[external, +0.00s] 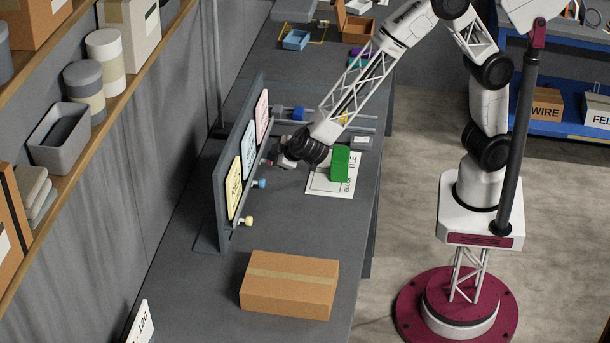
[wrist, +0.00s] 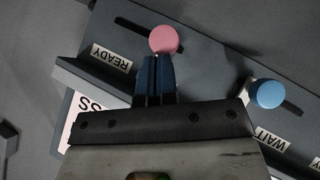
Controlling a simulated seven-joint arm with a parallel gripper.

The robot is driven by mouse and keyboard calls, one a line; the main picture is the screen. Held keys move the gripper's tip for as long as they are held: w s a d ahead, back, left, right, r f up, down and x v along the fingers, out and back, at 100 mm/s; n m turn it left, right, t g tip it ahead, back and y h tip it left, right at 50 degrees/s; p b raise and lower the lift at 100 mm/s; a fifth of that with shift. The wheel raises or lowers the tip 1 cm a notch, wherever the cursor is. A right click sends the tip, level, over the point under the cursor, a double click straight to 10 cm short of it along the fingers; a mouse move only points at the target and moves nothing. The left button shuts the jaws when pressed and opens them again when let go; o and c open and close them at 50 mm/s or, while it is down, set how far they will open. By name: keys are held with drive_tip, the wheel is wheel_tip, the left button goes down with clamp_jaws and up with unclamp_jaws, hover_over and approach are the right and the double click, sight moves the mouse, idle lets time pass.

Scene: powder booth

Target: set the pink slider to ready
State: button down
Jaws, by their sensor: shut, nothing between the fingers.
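The pink slider knob (wrist: 163,39) sits near the right end of its dark slot in the wrist view; bare slot runs to its upper left. An upside-down READY label (wrist: 113,57) lies below the slot's left part. My gripper (wrist: 156,58) is shut and empty, its dark blue fingertips right at the knob's lower edge; I cannot tell whether they touch it. In the external view my gripper (external: 272,160) is at the upright panel (external: 239,150), near the pink card (external: 262,115). The pink knob is not clearly visible there.
A blue knob (wrist: 268,93) with a WAIT label (wrist: 270,138) stands close to the right of my gripper in the wrist view. A yellow knob (external: 248,221) is lower on the panel. A green block (external: 340,164) and a cardboard box (external: 290,284) stand on the bench.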

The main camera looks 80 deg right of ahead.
drive_tip(key=shift+d, duration=3.35)
drive_tip(key=shift+s, duration=0.1)
drive_tip(key=shift+v, duration=0.8)
wheel_tip(320, 180, up, 9)
drive_tip(key=s+a, duration=0.1)
drive_tip(key=s, duration=0.1)
drive_tip(key=shift+a, duration=0.2)
drive_tip(key=shift+s+d, duration=0.1)
drive_tip(key=shift+s, duration=0.05)
